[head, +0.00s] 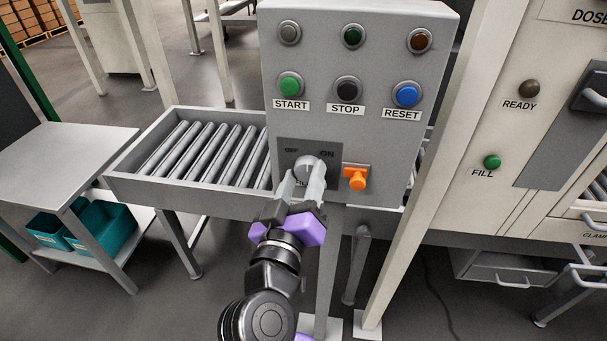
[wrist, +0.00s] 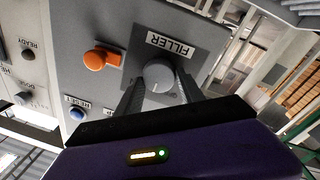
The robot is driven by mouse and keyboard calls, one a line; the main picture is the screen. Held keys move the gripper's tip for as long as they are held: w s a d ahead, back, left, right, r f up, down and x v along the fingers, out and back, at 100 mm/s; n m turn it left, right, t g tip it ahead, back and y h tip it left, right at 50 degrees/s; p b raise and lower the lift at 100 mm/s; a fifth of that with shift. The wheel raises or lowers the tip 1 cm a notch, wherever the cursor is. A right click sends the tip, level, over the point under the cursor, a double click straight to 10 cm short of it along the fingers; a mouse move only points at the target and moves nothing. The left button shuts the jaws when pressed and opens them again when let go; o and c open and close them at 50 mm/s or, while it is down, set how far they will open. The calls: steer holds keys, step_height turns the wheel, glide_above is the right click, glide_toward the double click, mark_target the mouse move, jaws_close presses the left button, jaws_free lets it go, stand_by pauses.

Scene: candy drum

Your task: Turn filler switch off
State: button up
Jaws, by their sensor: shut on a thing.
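The filler switch (head: 309,167) is a round grey knob on a dark plate marked OFF at left and ON at right, low on the grey control panel (head: 375,130). In the head view my gripper (head: 308,185) reaches up to it from below, its two fingers on either side of the knob. The wrist view shows the knob (wrist: 159,76) between the dark fingertips, beside the FILLER label (wrist: 170,45). My gripper is shut on the knob. The fingers hide part of the plate, and I cannot tell for sure which mark the knob points to.
An orange switch (head: 356,178) sticks out close to the right of the knob. START (head: 289,85), STOP (head: 347,89) and RESET (head: 406,95) buttons sit above. A roller conveyor (head: 205,155) stands at left, and a pale post (head: 440,150) rises at right.

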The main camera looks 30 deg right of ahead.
steer(key=n+p, duration=0.2)
steer(key=n, duration=0.4)
steer(key=shift+t, duration=0.3)
steer(key=shift+f+n+y+p, duration=0.2)
steer(key=shift+n+y+p, duration=0.2)
steer(key=shift+n+p, duration=1.25)
steer(key=shift+n+b, duration=0.35)
steer(key=shift+n, duration=0.2)
steer(key=o, duration=1.4)
steer(key=shift+c, duration=0.2)
